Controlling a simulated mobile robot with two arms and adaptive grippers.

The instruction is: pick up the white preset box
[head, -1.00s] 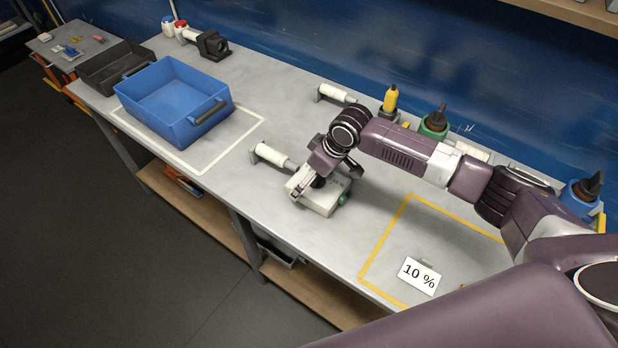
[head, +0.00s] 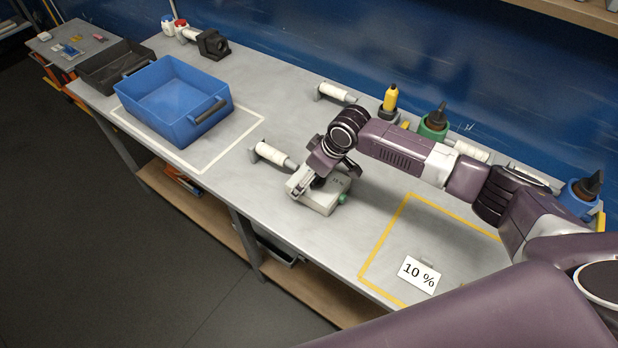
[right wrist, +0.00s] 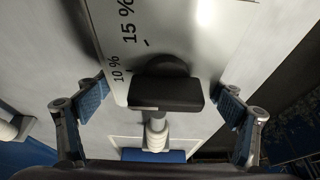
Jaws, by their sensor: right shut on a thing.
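The white preset box (head: 322,201) lies flat on the grey table near its front edge, with a green knob on its right end. My right gripper (head: 318,184) is over the box from above and is shut on it. In the right wrist view the white preset box (right wrist: 202,35) shows markings such as "10 %" and "15 %" and a black knob. The blue-padded fingers of my right gripper (right wrist: 163,104) are on either side of the box. Part of the box is hidden by the gripper in the head view. My left gripper is not in view.
A white cylindrical fitting (head: 272,155) stands close to the box's left. A yellow-taped square (head: 385,240) with a "10 %" card (head: 419,274) is to the right. A blue crate (head: 172,108) sits at left.

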